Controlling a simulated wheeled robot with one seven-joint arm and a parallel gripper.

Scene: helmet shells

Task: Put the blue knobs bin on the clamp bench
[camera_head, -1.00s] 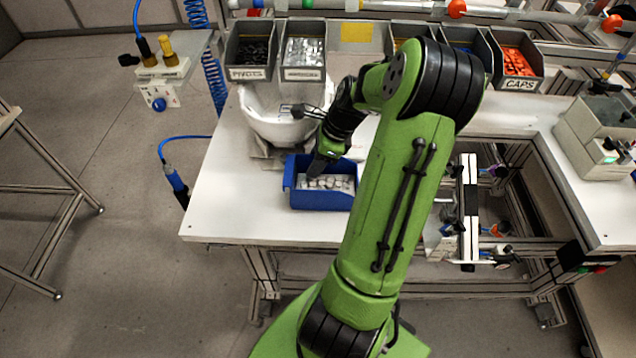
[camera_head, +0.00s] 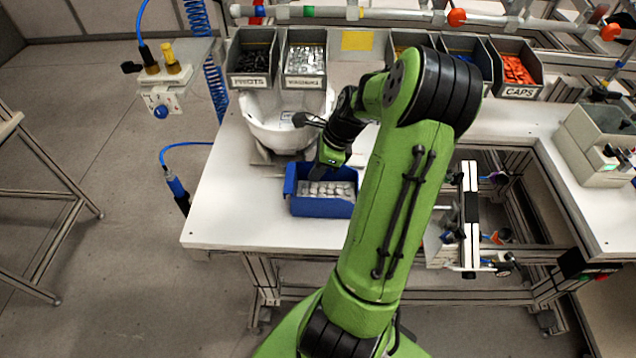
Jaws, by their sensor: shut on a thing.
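The blue knobs bin (camera_head: 322,207) is at the front of the white bench top (camera_head: 225,215), holding several pale grey knobs (camera_head: 328,189). It looks level; I cannot tell whether it rests on the top or hangs just above it. My gripper (camera_head: 318,174) reaches down from behind and is shut on the bin's rear wall. Its fingertips are small and partly hidden. No label shows which surface is the clamp bench. A fixture with clamp-like parts (camera_head: 469,215) stands right of my arm.
A white helmet shell (camera_head: 275,128) sits on a stand right behind the bin. Grey part bins, including pivots (camera_head: 252,60) and caps (camera_head: 516,68), line the back. A blue-handled tool (camera_head: 176,186) hangs at the left edge. Bare bench lies left of the bin.

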